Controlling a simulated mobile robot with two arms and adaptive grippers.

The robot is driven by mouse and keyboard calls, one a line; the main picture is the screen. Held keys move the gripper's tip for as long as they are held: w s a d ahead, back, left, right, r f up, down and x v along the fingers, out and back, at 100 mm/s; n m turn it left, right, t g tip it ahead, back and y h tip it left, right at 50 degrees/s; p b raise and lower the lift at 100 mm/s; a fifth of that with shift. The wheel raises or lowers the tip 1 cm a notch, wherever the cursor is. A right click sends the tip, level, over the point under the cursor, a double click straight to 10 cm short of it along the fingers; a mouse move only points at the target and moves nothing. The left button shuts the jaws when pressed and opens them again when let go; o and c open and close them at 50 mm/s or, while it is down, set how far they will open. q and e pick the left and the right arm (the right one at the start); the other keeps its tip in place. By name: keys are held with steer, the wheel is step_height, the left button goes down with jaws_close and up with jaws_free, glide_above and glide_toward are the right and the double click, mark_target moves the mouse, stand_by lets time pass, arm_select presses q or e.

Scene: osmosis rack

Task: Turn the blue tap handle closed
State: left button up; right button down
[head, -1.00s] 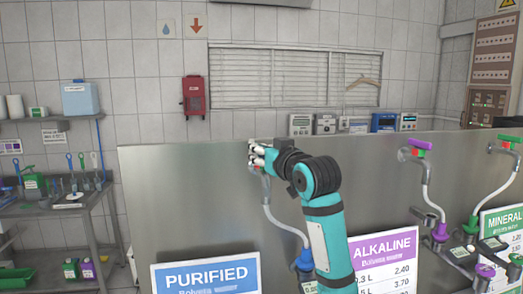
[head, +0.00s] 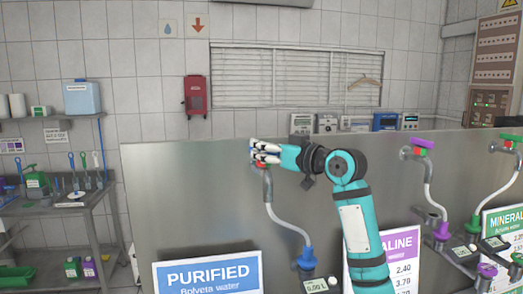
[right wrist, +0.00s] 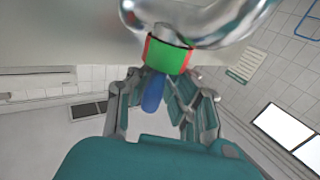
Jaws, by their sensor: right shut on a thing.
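The blue tap handle (right wrist: 152,92) shows in the right wrist view between the fingers of my right gripper (right wrist: 160,100). It meets a green and red collar (right wrist: 166,57) on a shiny metal tap body (right wrist: 195,22). In the head view my right gripper (head: 262,152) points left at the top of the purified-water tap (head: 267,183), and its fingers hide the handle there. A bit of red shows just under the fingers. The right gripper is shut on the handle. My left gripper is not in view.
The tap's hose runs down to a blue fitting (head: 307,258) beside the PURIFIED sign (head: 208,274). A steel panel (head: 190,200) stands behind. Taps with a purple handle (head: 422,143) and a green handle (head: 510,137) stand to the right.

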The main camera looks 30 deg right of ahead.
steer(key=n+y, duration=0.1)
steer(key=n+g+y, duration=0.1)
steer(key=g+y, duration=0.1)
steer(key=shift+d+r+n+y, duration=0.25)
steer(key=shift+n+y, duration=0.15)
steer(key=shift+r+n+g+y, duration=0.1)
steer(key=shift+n+g+y, duration=0.75)
steer(key=shift+y, duration=0.35)
steer(key=n+g+y, duration=0.3)
steer(key=n+g, duration=0.1)
steer(key=shift+s+r+g+y, duration=0.1)
steer(key=shift+g+y, duration=0.2)
steer(key=shift+g, duration=0.05)
steer(key=shift+a+n+g+y+p, duration=0.1)
steer(key=shift+n+g+y+p, duration=0.2)
steer(key=shift+n+g+y, duration=0.5)
steer(key=shift+n+g, duration=0.65)
steer(key=shift+g, duration=0.65)
steer(key=c, duration=1.5)
jaws_free()
steer(key=shift+o, duration=0.8)
steer(key=shift+f, duration=0.35)
